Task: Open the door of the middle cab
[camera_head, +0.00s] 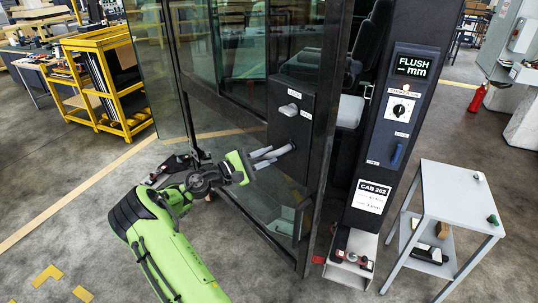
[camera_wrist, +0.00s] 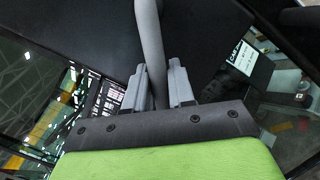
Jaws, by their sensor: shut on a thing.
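The cab door (camera_head: 312,215) has a black frame, large glass panes and a black lock panel (camera_head: 283,128). A grey bar handle (camera_head: 287,149) sticks out of the panel below a small light lever (camera_head: 289,110). My gripper (camera_head: 268,156) is at this handle, with its fingers on either side of it. In the wrist view the grey handle (camera_wrist: 150,45) runs between the two grey fingers of my gripper (camera_wrist: 159,88). The post right of the door has a CAB 202 label (camera_head: 371,196).
A grey side table (camera_head: 452,190) with small items stands at right. A yellow trolley (camera_head: 105,85) is at back left.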

